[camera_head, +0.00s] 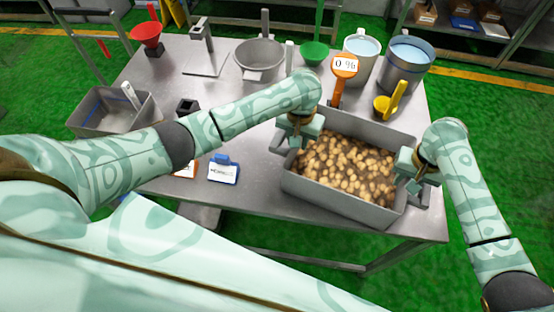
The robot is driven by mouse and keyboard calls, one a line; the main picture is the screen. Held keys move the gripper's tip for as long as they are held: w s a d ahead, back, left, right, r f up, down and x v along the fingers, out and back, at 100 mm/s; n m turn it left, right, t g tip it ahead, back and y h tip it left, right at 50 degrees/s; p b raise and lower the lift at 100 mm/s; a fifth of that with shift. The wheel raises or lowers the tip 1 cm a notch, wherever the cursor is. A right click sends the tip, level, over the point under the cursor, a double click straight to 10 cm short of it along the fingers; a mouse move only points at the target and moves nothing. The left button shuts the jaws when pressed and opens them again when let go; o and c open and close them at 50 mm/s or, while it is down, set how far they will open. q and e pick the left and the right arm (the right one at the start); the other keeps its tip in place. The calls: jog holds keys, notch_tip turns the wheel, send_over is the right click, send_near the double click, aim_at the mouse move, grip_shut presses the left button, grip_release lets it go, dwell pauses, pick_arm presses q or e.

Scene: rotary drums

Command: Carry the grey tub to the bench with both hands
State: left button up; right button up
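The grey tub (330,196) is an open rectangular bin full of small brown-and-tan pieces. It sits level at the front right of the metal bench (255,215). My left gripper (299,140) is at the tub's left end, over the rim beside a dark grey handle. My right gripper (420,183) is at the tub's right end, its fingertips down around the rim and handle area. Both grippers hide the parts of the rim under them. Whether the fingers press on the tub is too small to tell.
A second, smaller grey tub (85,119) with a scoop stands at the bench's left edge.

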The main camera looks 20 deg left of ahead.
pick_arm(q)
notch_tip(320, 180, up, 12)
jog(key=shift+s+f, duration=0.1)
jog(key=shift+f, duration=0.15)
jog(key=shift+r, duration=0.2)
pick_arm(e)
jog(key=shift+r, duration=0.25)
notch_tip(320, 180, up, 12)
jog(key=shift+s+f, duration=0.1)
jog(key=shift+f, duration=0.15)
